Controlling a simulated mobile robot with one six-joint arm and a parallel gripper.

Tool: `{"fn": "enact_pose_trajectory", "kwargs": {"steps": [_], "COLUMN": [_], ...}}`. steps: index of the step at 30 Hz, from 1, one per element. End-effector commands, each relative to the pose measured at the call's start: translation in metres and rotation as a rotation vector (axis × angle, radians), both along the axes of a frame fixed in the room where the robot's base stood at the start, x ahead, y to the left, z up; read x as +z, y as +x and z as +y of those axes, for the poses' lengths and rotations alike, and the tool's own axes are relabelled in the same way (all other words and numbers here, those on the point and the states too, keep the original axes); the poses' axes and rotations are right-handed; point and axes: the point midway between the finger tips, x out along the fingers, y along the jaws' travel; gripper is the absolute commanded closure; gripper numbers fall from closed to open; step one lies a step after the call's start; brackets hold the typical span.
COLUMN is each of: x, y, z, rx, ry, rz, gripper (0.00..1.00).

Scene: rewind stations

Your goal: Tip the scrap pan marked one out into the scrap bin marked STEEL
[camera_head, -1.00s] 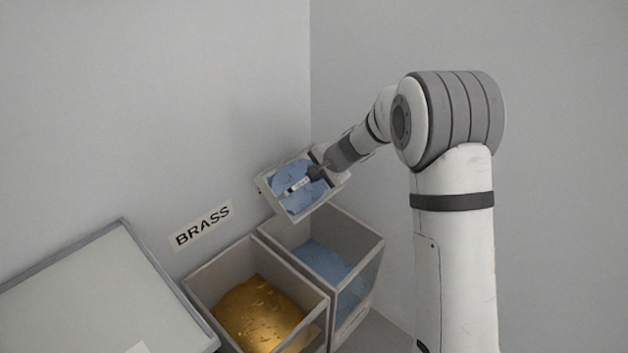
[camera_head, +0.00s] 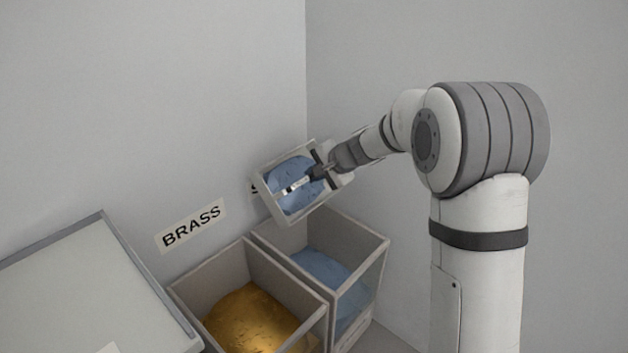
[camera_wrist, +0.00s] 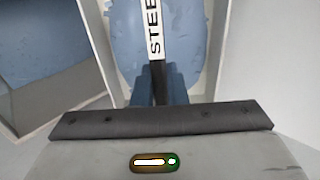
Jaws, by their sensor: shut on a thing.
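My gripper (camera_head: 318,173) is shut on the scrap pan (camera_head: 269,205) at its right side and holds it up in the air. The pan is a pale open box with blue-grey scrap (camera_head: 283,171) inside. A white strip lettered STEE, its end cut off, shows across it in the wrist view (camera_wrist: 155,28). No number one is visible on it. The pan hangs above the back of a bin (camera_head: 368,262) that holds blue-grey scrap. That bin's wall label is mostly hidden behind the pan; only an S (camera_head: 255,188) shows.
A bin (camera_head: 207,283) with golden scrap stands left of the blue-scrap bin, under a wall label reading BRASS (camera_head: 192,226). A pale flat surface with a grey rim (camera_head: 140,262) lies at the left. Walls stand close behind and to the right.

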Motion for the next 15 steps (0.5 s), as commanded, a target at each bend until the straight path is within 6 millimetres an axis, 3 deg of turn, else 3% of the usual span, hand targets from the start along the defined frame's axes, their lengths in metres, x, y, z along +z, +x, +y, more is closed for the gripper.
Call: {"fn": "enact_pose_trajectory", "kwargs": {"steps": [15], "x": [-0.0063], "y": [-0.0035], "z": [-0.0054], "rx": [-0.001], "ry": [0.053], "rz": [-0.043], "gripper": [1.00]}}
